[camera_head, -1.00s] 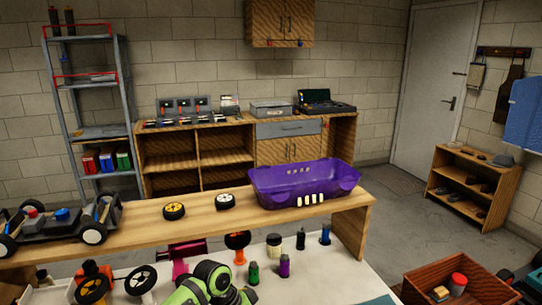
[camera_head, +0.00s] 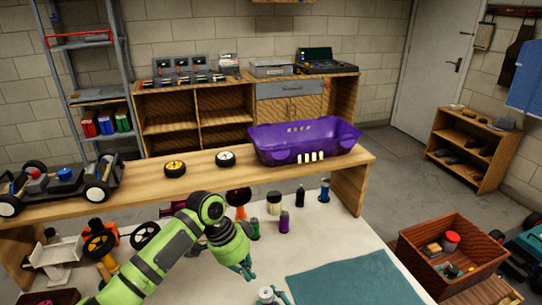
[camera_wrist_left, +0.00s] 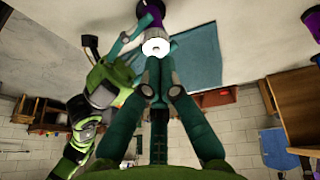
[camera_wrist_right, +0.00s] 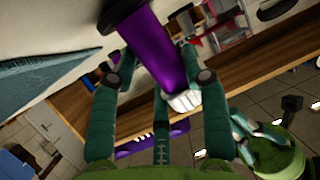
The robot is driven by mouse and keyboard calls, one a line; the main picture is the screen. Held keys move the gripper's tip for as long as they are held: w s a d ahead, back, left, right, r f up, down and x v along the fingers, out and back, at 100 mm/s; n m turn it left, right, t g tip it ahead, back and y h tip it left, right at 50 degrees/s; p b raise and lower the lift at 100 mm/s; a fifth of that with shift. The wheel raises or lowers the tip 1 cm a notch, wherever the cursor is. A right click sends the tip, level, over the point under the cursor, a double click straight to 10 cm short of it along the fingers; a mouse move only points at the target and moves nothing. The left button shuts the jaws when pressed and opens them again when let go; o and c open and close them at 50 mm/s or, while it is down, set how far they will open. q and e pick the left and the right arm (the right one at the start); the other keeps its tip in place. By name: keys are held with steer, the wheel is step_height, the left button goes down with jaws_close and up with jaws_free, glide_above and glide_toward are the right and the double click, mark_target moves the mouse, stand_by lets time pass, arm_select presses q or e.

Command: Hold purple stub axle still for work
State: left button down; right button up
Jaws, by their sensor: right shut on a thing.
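The purple stub axle (camera_wrist_right: 160,52) fills the gap between the fingers of my right gripper (camera_wrist_right: 155,62) in the right wrist view, with a dark end at the top and a white end below. In the left wrist view its purple body (camera_wrist_left: 150,14) and round white end (camera_wrist_left: 156,47) show just beyond the fingertips of my left gripper (camera_wrist_left: 158,64). Those fingertips are together, with nothing visible between them. In the head view, my left gripper (camera_head: 245,269) hangs over the white table, a little above my right gripper (camera_head: 281,297) at the bottom edge.
A blue-green mat (camera_head: 345,280) lies on the white table to the right. Several small bottles, including a purple one (camera_head: 284,222), stand behind my grippers. A purple tray (camera_head: 300,142) sits on the wooden bench. A wooden crate (camera_head: 450,255) stands at right.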

mark_target(260, 299)
steer(key=shift+d+f, duration=0.1)
arm_select(q)
steer(key=s+d+f, duration=0.1)
steer(key=s+f, duration=0.2)
steer(key=f, duration=0.2)
steer(key=shift+s+f, duration=0.15)
steer(key=shift+f, duration=0.25)
stand_by(0.3)
steer(key=shift+w+d+r, duration=0.1)
steer(key=shift+w+d, duration=0.3)
steer(key=shift+d, duration=0.15)
arm_select(e)
steer(key=shift+s, duration=0.1)
stand_by(0.7)
arm_select(q)
steer(key=shift+w+a, duration=0.1)
steer(key=shift+w, duration=0.1)
arm_select(e)
steer(key=shift+a, duration=0.2)
